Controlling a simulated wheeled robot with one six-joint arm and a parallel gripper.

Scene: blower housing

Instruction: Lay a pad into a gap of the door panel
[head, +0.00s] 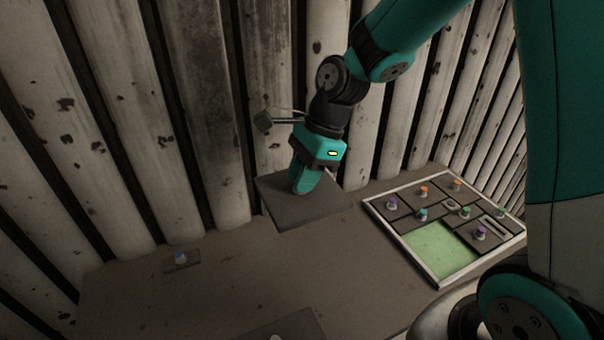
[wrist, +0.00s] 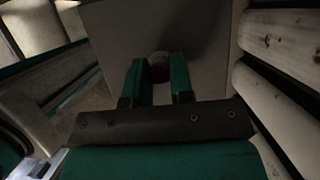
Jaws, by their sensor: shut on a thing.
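My gripper (head: 302,188) points down and is shut on the knob of a large dark grey pad (head: 320,212) at the back middle of the table. The door panel (head: 409,248) lies to the right, a pale-rimmed frame holding several dark pads with coloured knobs. A bare green gap (head: 440,250) shows at its front left.
Another pad (head: 295,326) is cut off at the bottom edge. A wall of worn, pale vertical slats (head: 215,100) stands close behind. The table middle (head: 240,275) is clear.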

